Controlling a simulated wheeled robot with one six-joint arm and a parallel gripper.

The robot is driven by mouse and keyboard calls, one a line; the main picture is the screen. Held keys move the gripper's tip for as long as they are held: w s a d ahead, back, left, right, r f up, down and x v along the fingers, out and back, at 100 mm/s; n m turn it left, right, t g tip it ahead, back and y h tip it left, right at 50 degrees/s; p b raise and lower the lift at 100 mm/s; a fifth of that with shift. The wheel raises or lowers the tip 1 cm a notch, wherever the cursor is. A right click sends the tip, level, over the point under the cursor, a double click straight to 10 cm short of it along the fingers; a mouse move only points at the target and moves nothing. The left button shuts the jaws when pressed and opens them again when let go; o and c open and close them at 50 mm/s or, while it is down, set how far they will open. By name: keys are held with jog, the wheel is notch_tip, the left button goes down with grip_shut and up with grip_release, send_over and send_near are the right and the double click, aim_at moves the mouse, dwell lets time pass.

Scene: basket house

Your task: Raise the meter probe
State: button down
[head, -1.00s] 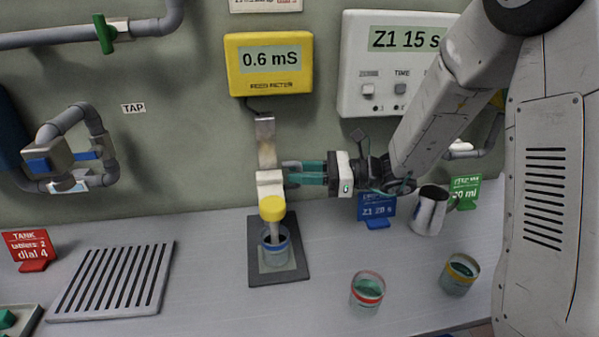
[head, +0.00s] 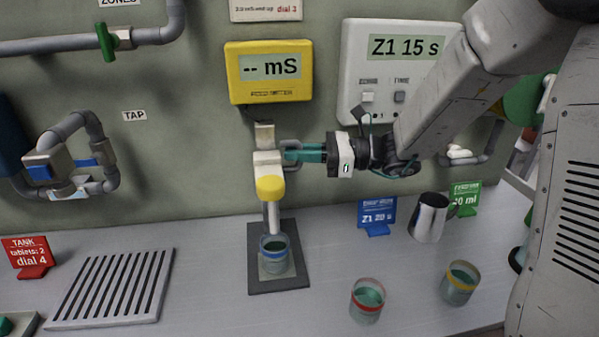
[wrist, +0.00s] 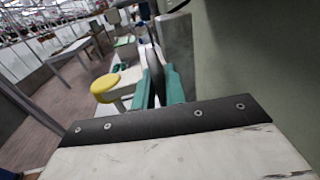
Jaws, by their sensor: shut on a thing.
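The meter probe has a yellow cap (head: 271,188) and a pale rod hanging from a cream slider block (head: 268,163) on a wall bracket. In the head view the rod's tip is at about the rim of the blue-banded beaker (head: 274,253); whether it is clear of the liquid is hard to tell. My gripper (head: 294,152) comes from the right and is shut on the slider's side handle. The wrist view also shows the yellow cap (wrist: 104,86) beside my teal fingers (wrist: 157,88). The yellow meter (head: 268,72) reads "-- mS".
The beaker stands on a dark pad (head: 279,280). A red-banded beaker (head: 367,298), a yellow-banded beaker (head: 459,283) and a metal jug (head: 429,218) stand to the right. A slotted drain plate (head: 113,287) lies left. A blue sign (head: 376,215) stands below my arm.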

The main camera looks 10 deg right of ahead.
jog(key=shift+r, duration=0.65)
jog(key=shift+w, duration=0.1)
jog(key=c, duration=1.6)
grip_release()
jog(key=shift+o, duration=0.2)
jog(key=shift+d, duration=0.1)
jog(key=shift+d+f, duration=0.1)
jog(key=shift+d, duration=0.15)
jog(key=s+d, duration=0.1)
jog(key=d, duration=0.6)
jog(key=shift+s, duration=0.35)
